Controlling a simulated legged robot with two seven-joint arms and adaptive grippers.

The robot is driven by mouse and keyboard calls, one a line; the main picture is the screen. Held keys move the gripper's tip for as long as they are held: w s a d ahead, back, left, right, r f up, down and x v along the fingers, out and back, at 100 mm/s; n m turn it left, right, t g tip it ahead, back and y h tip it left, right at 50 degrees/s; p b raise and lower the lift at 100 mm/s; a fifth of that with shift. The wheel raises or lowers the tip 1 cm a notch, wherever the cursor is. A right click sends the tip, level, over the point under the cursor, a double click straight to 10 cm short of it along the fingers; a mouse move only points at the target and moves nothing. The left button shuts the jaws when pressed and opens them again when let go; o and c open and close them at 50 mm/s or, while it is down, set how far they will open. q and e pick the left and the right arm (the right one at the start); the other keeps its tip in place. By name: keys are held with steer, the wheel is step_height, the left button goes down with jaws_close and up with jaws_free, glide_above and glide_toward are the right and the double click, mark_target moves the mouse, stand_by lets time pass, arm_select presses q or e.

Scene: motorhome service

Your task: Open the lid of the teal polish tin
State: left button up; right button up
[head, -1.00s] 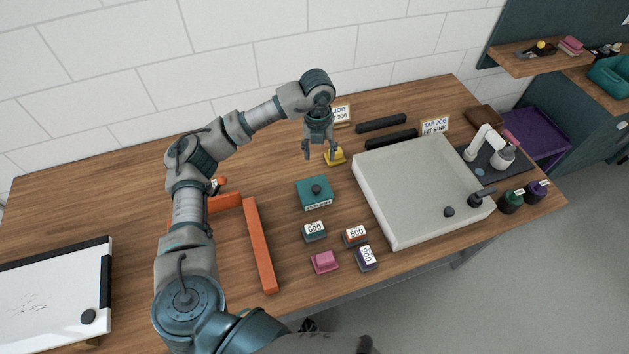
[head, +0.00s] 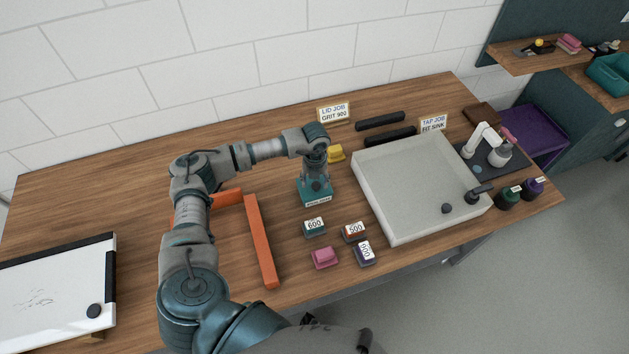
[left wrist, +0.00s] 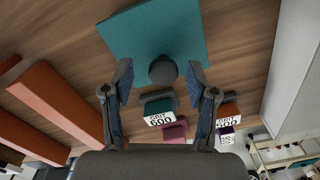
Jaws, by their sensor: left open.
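The teal polish tin (head: 305,196) stands on the wooden bench, left of the pale sink panel. In the left wrist view its square teal lid (left wrist: 150,32) shows with a round dark knob (left wrist: 163,71) on it. My left gripper (head: 316,184) points down over the tin and hides much of its top in the head view. In the left wrist view the open fingers of my left gripper (left wrist: 161,76) stand on either side of the knob, with gaps visible on both sides. The lid lies on the tin. My right gripper is not in view.
Grit blocks marked 600 (head: 314,228) and 500 (head: 353,231), another labelled block (head: 365,252) and a pink block (head: 324,258) lie in front. A yellow block (head: 336,153) is behind. Orange bars (head: 261,241) lie left; the sink panel (head: 408,190) stands right.

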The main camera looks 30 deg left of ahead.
arm_select(q)
steer(key=shift+d+f, duration=0.15)
steer(key=shift+f, duration=0.05)
steer(key=shift+d, duration=0.25)
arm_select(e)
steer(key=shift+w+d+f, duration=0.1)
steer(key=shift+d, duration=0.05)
arm_select(q)
steer(key=shift+a, duration=0.15)
jaws_close()
steer(key=shift+a, duration=0.15)
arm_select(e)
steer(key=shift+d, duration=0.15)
